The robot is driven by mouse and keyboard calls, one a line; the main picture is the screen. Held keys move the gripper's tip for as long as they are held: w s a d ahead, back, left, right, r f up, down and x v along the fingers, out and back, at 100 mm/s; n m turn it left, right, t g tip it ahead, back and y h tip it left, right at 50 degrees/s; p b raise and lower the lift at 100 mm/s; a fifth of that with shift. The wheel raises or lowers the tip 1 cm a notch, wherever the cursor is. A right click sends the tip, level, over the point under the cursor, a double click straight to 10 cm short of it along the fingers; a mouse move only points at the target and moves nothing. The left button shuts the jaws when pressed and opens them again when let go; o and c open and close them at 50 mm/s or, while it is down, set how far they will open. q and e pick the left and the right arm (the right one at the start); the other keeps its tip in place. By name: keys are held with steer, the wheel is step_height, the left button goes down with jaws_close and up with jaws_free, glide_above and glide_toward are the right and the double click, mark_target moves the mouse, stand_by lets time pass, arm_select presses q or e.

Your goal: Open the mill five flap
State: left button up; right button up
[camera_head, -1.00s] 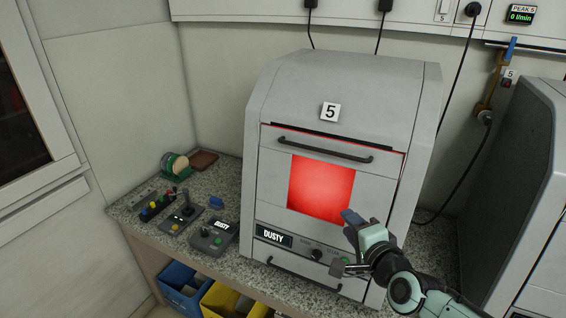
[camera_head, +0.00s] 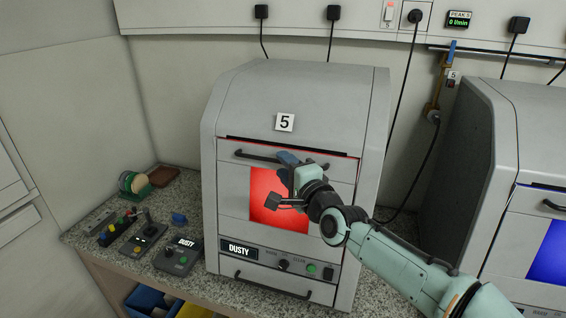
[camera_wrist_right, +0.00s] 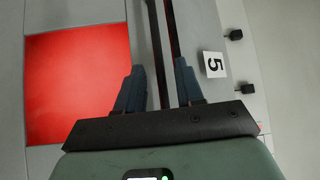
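Mill five (camera_head: 330,98) is a grey rounded cabinet marked "5" on the counter. Its front flap (camera_head: 233,178) looks closed, with a glowing red window (camera_head: 270,212) and a dark handle bar (camera_head: 248,157) along its top. A thin red-lit line shows at the flap's top edge. My right gripper (camera_head: 288,160) is at the handle and hides its right part. In the right wrist view, the right gripper's (camera_wrist_right: 160,78) blue fingers are apart, with the dark handle bar (camera_wrist_right: 154,45) running between them. Contact cannot be told. My left gripper is not in view.
A lower handle (camera_head: 270,291) and a "DUSTY" button panel (camera_head: 238,249) sit below the flap. Control boxes (camera_head: 177,258) stand on the counter at left. Another mill (camera_head: 480,150) with a blue window stands at right. A cable hangs between the mills.

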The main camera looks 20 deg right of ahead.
steer(key=shift+w+a, duration=0.1)
steer(key=shift+w, duration=0.6)
jaws_close()
